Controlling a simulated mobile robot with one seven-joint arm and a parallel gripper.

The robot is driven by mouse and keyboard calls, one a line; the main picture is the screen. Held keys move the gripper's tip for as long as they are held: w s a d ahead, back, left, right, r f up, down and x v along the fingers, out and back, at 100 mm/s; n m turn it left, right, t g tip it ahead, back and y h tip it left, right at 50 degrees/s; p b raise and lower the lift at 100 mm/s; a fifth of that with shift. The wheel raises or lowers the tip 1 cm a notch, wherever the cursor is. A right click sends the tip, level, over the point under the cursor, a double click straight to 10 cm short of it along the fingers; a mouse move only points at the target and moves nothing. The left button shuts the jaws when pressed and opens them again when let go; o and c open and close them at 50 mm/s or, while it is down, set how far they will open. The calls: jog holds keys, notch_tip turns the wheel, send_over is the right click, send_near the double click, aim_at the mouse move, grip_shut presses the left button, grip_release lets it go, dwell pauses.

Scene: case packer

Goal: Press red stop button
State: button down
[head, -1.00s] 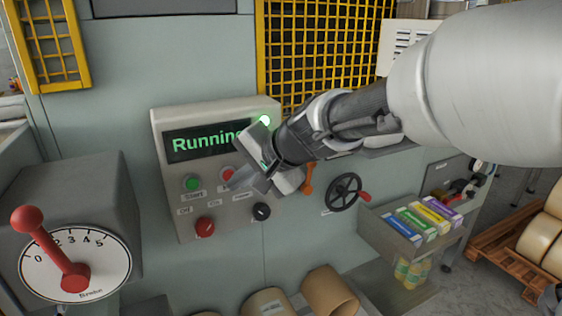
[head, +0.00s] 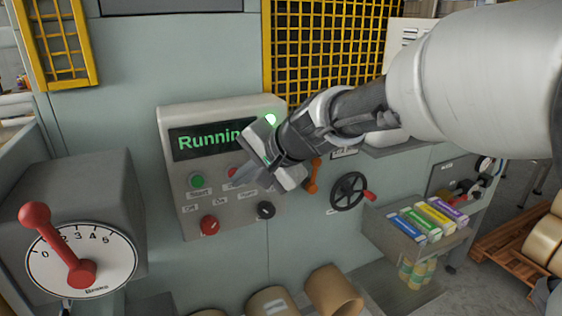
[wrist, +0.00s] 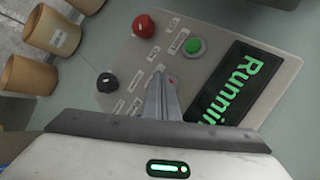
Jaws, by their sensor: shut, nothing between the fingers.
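The control panel (head: 172,185) has a lit display reading "Running". Its red stop button (head: 232,172) is in the upper button row, right of the green start button (head: 196,181). My gripper (head: 238,183) is shut and empty, its fingertips at the panel just below and right of the red button in the head view. In the wrist view the closed fingers (wrist: 160,85) point at the panel and cover most of the red button; only a small red bit (wrist: 173,82) shows beside the tip. I cannot tell whether they touch it.
A red knob (head: 210,225) and a black knob (head: 266,210) sit below the buttons. An orange handle (head: 313,178) and a black handwheel (head: 348,192) are to the right. A red lever on a dial (head: 60,245) stands at front left.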

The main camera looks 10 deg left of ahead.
jog(key=shift+w+a, duration=0.1)
jog(key=shift+w, duration=0.05)
dwell(0.5)
jog(key=shift+s+d+b, duration=0.4)
jog(key=shift+s+d, duration=0.1)
jog(key=shift+s, duration=0.2)
jog(key=shift+s, duration=0.1)
jog(key=shift+s+d+b, duration=0.3)
jog(key=shift+s+d, duration=0.15)
jog(key=shift+s, duration=0.25)
jog(key=shift+s+d+b, duration=0.3)
jog(key=shift+s+d, duration=0.1)
jog(key=shift+s, duration=0.25)
jog(key=shift+s+d+b, duration=0.3)
jog(key=shift+s+d, duration=0.15)
jog(key=shift+s, duration=0.25)
